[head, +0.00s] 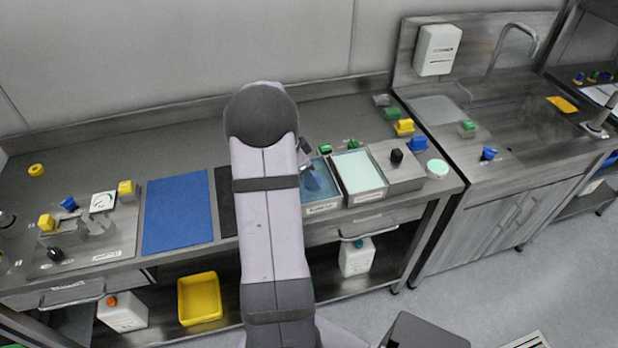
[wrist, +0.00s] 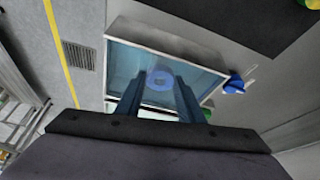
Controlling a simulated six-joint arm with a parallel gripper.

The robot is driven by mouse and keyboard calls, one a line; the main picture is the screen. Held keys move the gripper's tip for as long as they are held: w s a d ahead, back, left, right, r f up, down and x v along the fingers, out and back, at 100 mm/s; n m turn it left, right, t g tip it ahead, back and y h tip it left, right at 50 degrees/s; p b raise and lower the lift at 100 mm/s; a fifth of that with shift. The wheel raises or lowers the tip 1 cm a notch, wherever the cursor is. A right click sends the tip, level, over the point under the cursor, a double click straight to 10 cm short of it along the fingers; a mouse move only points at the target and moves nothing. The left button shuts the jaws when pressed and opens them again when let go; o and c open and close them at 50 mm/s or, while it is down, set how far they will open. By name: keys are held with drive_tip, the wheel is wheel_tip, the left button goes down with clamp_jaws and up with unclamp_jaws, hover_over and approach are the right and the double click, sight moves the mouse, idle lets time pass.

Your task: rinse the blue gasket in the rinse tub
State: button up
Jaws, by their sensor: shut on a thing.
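The blue gasket (wrist: 160,77) is a ring that shows between the two fingertips of my gripper (wrist: 157,86) in the wrist view. My gripper is shut on it. Both are over or in a tub of blue liquid (wrist: 117,58); the fingers look blue-tinted, but I cannot tell exactly how deep they reach. In the head view my gripper (head: 312,182) is at this blue tub (head: 322,208), right of my arm, and the gasket cannot be made out there. The tub labels are too small to read, so I cannot confirm which is the rinse tub.
A tub of pale green liquid (head: 358,172) stands directly right of the blue one. Beyond it is a metal block with a black knob (head: 397,156). Small green, yellow and blue pieces lie behind. A blue mat (head: 178,212) lies left of my arm, with bare bench behind it.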

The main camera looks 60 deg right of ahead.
drive_tip(key=shift+r, duration=0.1)
idle(0.3)
drive_tip(key=shift+r+p, duration=1.1)
drive_tip(key=shift+r, duration=1.1)
drive_tip(key=shift+r, duration=0.15)
wheel_tip(320, 180, up, 4)
drive_tip(key=shift+f+p, duration=0.15)
drive_tip(key=shift+p, duration=0.9)
